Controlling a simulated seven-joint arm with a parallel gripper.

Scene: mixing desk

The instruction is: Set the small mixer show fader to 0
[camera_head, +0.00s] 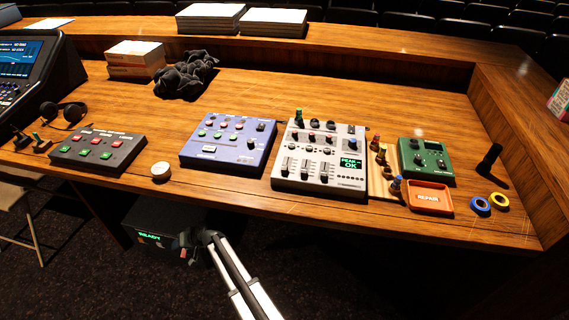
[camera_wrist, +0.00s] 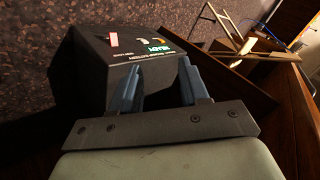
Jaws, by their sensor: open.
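The small mixer, a light grey console (camera_head: 350,131), stands on the desk right of centre in the camera_head view. Several dark knobs and a green "OK" screen sit on it. Three dark faders (camera_head: 305,168) sit in its lower left part; their labels are too small to read, so I cannot tell which is the show fader. My gripper (camera_wrist: 160,72) is open and empty, with two blue-grey fingers in the camera_wrist view. It is below the desk's front edge, apart from the mixer, and points towards a black box (camera_wrist: 88,60) on the floor.
A blue-violet pedal unit (camera_head: 228,143) stands left of the mixer. Right of it are a wooden strip with plugs (camera_head: 383,170), a green box (camera_head: 425,160) and an orange tray (camera_head: 430,198). A round white puck (camera_head: 161,171) lies near the front edge.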

